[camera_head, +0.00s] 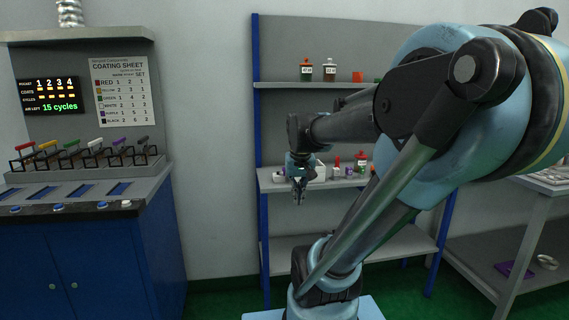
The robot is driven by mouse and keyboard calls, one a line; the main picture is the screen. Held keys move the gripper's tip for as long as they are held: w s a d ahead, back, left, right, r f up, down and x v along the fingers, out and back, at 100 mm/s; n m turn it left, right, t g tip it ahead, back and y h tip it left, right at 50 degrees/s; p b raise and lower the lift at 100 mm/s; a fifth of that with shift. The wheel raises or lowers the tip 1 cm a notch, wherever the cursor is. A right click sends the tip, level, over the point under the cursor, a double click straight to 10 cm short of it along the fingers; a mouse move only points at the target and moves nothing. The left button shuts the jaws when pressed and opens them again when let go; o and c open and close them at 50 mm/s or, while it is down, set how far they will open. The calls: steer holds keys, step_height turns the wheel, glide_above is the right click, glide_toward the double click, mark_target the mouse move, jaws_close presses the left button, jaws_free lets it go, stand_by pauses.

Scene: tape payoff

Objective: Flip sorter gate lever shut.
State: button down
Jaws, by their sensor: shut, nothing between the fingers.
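No lever marked as a sorter gate lever can be picked out in this view. A row of several colour-handled, lever-like parts stands on the blue cabinet at left, among them a red handle (25,149), a green handle (71,143) and a purple handle (118,140). I cannot tell whether any of them is the sorter gate lever. My gripper (298,199) hangs pointing down in front of the blue-framed shelf, well to the right of the cabinet. It is shut and empty. My arm hides part of the shelf.
The blue cabinet (95,258) has slots and buttons along its front. A display (56,95) reads "15 cycles" beside a coating sheet (120,92). A table (545,187) stands at right. Green floor shows between.

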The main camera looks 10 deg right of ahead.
steer(key=w+r, duration=0.3)
steer(key=w, duration=0.6)
steer(key=w+r+m, duration=0.1)
steer(key=w+r, duration=0.3)
steer(key=w, duration=0.5)
steer(key=w+r+t, duration=0.1)
steer(key=w+r, duration=0.3)
steer(key=w, duration=0.6)
steer(key=shift+d+r+m+h, duration=0.2)
steer(key=shift+m+h, duration=0.1)
steer(key=x, duration=1)
steer(key=shift+d, duration=0.15)
steer(key=shift+m, duration=0.3)
